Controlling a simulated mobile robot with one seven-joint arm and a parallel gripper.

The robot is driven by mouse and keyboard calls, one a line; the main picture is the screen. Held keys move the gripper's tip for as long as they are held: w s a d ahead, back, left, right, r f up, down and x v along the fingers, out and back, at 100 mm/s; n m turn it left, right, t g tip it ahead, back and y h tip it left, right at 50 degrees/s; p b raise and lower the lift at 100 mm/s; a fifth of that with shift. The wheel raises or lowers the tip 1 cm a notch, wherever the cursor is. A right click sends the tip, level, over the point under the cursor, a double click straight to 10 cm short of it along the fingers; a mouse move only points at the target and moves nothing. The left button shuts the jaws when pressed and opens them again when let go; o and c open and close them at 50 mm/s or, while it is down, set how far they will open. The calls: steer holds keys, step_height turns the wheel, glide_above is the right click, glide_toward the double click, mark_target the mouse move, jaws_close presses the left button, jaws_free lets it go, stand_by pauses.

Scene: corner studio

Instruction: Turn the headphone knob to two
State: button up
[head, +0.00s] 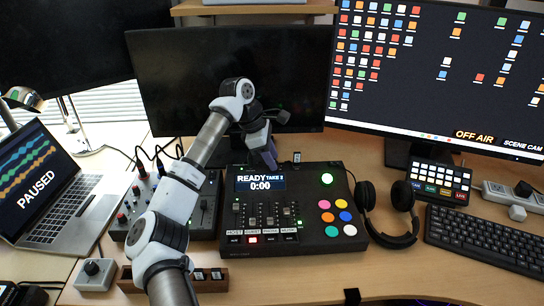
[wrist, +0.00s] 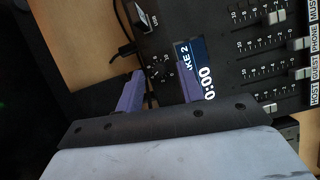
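My gripper (head: 266,157) hangs over the back edge of the audio mixer (head: 340,243), just behind its small screen. In the wrist view its two purple fingers (wrist: 160,68) are apart, over the dark panel beside the screen. Small white dial marks (wrist: 155,75) show on the panel between the fingers. The headphone knob itself is too dark to make out, and I cannot tell whether either finger touches it. The mixer screen (head: 261,183) reads "READY TAKE 2" and "0:00"; one finger partly covers it in the wrist view.
Black headphones (head: 393,240) lie right of the mixer. A second mixer (head: 205,215) stands to its left, partly behind my arm. A laptop (head: 30,185) and a small knob box (head: 95,274) are farther left. A dark monitor (head: 200,75) stands close behind my gripper.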

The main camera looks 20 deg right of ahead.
steer(key=shift+d+f, duration=0.15)
steer(key=shift+f, duration=0.15)
jaws_close()
steer(key=shift+n, duration=0.3)
steer(key=n+t+b, duration=0.1)
steer(key=n, duration=0.1)
steer(key=n+b, duration=0.1)
steer(key=n, duration=0.1)
steer(key=shift+s+f+t, duration=0.15)
steer(key=shift+s+t, duration=0.05)
steer(key=shift+t, duration=0.2)
steer(key=n+t+b, duration=0.1)
steer(key=n+b, duration=0.1)
steer(key=n, duration=0.1)
steer(key=n+t+b, duration=0.1)
steer(key=n+b, duration=0.1)
steer(key=n, duration=0.1)
steer(key=shift+s+y, duration=0.2)
steer(key=shift+y, duration=0.2)
